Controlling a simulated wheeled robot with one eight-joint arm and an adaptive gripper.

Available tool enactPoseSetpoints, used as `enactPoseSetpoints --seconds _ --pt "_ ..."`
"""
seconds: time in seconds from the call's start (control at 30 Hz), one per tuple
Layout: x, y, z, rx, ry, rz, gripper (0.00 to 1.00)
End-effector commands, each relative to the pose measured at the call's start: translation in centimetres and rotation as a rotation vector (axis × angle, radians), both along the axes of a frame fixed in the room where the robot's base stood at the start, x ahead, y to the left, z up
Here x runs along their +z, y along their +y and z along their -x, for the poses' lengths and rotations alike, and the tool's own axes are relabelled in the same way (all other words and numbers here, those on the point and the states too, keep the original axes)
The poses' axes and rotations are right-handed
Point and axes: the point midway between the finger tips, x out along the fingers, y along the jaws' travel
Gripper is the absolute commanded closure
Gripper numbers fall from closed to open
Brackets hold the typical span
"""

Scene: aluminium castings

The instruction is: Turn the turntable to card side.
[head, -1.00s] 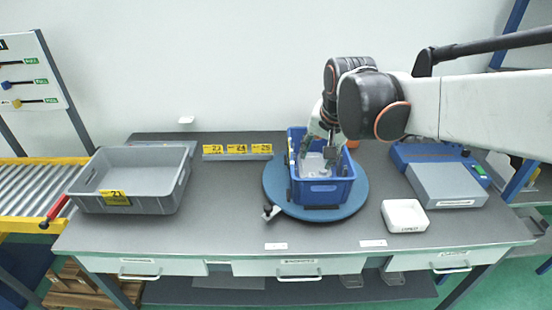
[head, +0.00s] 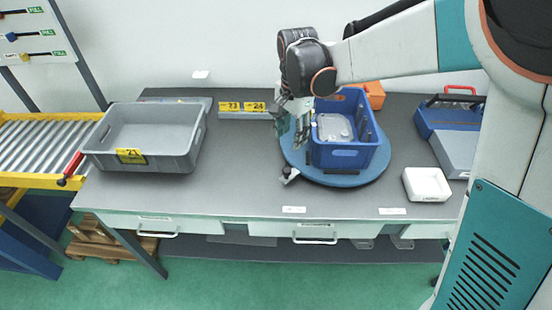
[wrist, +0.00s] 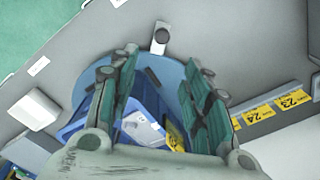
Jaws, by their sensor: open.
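The turntable (head: 378,172) is a round blue disc on the grey bench. A short grey handle (head: 288,175) with a pale end sticks out at its front left. A blue crate (head: 345,158) sits on the disc with a grey casting (head: 334,127) inside. My gripper (head: 293,125) hangs at the crate's left side, above the disc's left part. In the wrist view my gripper's (wrist: 160,65) two fingers are wide apart with nothing held. The handle (wrist: 160,38) shows beyond the fingertips, apart from them. A yellow patch (wrist: 175,135) shows between the fingers, partly hidden.
A grey tray (head: 150,140) marked 21 is at the left. A rail with yellow number tags (head: 242,108) lies at the back. A white box (head: 426,184) and a blue case (head: 447,118) are at the right. An orange item (head: 373,93) stands behind the crate.

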Motion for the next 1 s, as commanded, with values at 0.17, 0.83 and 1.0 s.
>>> enactPoseSetpoints --seconds 0.17,0.83,1.0 --pt "-1.6 0.2 0.5 -0.022 0.026 0.008 0.56" --pt "-13.1 0.2 0.4 -0.020 0.022 0.007 0.56" --pt "-14.3 0.2 0.4 -0.020 0.021 0.006 0.56"
